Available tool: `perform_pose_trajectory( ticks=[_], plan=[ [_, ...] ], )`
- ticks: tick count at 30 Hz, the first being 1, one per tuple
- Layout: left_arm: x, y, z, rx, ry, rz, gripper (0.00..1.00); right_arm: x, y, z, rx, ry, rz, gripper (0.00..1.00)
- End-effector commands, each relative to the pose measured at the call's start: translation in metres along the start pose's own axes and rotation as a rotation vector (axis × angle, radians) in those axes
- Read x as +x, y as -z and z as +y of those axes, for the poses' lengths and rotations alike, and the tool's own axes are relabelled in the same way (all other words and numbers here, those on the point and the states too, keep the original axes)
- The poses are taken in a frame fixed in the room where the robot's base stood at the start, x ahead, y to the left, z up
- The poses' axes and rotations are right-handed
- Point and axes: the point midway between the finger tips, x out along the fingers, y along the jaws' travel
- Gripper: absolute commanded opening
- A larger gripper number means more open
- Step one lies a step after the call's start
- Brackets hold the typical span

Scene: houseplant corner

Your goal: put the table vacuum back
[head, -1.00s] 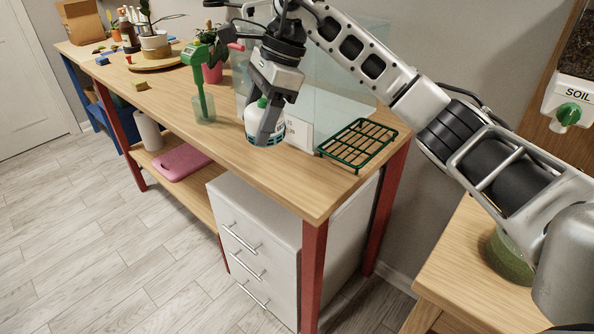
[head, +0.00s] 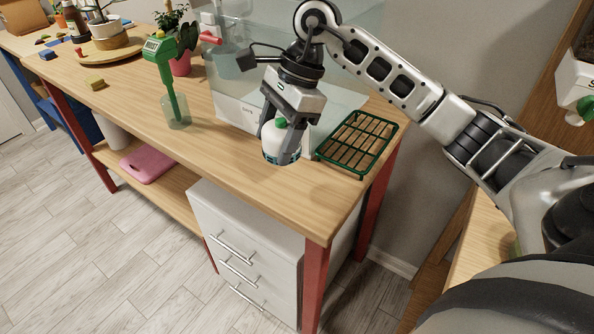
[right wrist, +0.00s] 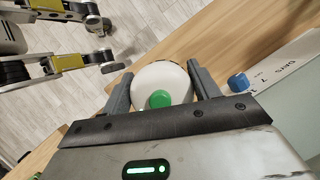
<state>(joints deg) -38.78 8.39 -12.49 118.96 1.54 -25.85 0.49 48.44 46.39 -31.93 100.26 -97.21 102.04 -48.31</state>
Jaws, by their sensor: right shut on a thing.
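The table vacuum (head: 281,143) is a small white dome with a green top button and a teal lower band. My right gripper (head: 284,124) is shut on it from above, over the wooden bench near the glass tank. Whether its base touches the bench I cannot tell. The right wrist view shows the white dome (right wrist: 163,82) between the two fingers, button facing the camera. My left gripper (right wrist: 103,42) shows only in the right wrist view, at upper left, with its fingers apart and empty.
A green slatted tray (head: 358,143) lies right of the vacuum at the bench's end. The glass tank (head: 225,75) stands behind. A green meter (head: 166,70) stands in a clear cup (head: 177,113) to the left. The bench (head: 225,150) is bare in front.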

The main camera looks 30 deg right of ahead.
Motion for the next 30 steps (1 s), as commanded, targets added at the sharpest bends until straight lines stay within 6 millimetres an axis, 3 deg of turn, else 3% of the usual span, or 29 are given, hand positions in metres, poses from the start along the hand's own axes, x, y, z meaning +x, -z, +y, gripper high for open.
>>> perform_pose_trajectory(
  ticks=[3, 12, 19, 30],
  plan=[
    [-0.001, 0.002, -0.001, 0.004, 0.001, -0.002, 0.0, 0.018, 0.02, 0.017, 0.004, -0.008, 0.002, 0.36],
    [-0.001, 0.007, -0.002, 0.015, 0.003, 0.006, 0.0, 0.035, 0.041, 0.033, -0.001, -0.003, 0.001, 0.36],
    [-0.004, 0.01, -0.003, 0.022, 0.006, -0.001, 0.0, 0.061, 0.051, 0.033, -0.001, -0.003, -0.001, 0.36],
    [0.0, 0.002, -0.004, 0.02, 0.007, -0.005, 0.0, 0.067, 0.054, 0.033, -0.002, -0.001, 0.0, 0.36]
  ],
)
